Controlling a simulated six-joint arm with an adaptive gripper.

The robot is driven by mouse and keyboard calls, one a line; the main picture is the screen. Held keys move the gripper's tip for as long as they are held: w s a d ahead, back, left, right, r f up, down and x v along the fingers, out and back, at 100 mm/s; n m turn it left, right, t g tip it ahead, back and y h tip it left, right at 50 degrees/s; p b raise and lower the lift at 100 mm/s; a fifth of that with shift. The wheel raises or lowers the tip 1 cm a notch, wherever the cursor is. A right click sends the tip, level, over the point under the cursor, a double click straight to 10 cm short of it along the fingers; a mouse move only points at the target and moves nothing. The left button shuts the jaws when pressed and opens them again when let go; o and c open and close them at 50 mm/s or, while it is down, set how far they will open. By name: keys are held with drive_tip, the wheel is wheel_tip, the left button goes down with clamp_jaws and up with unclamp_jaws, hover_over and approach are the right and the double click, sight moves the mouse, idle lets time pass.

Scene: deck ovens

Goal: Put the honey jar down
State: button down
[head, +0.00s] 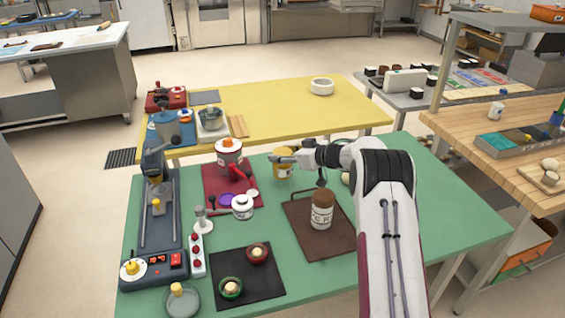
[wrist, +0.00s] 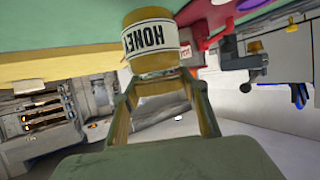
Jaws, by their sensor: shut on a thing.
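The honey jar (head: 284,168) is a yellow jar with a white label, near the far edge of the green table (head: 440,185) in the head view. In the wrist view the honey jar (wrist: 138,15) fills the top middle, with its "HONEY" label facing the camera. My gripper (head: 276,158) reaches it from the right. In the wrist view my gripper (wrist: 158,72) has a finger on each side of the jar and is shut on it. I cannot tell whether the jar's base touches the table.
A brown tray (head: 338,246) with a brown-lidded jar (head: 321,210) lies nearer the camera. A black mat (head: 265,285) holds two small bowls. A yellow table (head: 290,110) adjoins behind. Green surface right of my arm is clear.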

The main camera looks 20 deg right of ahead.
drive_tip(key=shift+f, duration=1.6)
drive_tip(key=shift+f, duration=0.15)
drive_tip(key=c, duration=1.2)
unclamp_jaws()
drive_tip(key=shift+o, duration=0.2)
drive_tip(key=shift+f, duration=0.1)
drive_tip(key=shift+r, duration=0.2)
drive_tip(key=v, duration=1.2)
drive_tip(key=shift+w+r, duration=0.1)
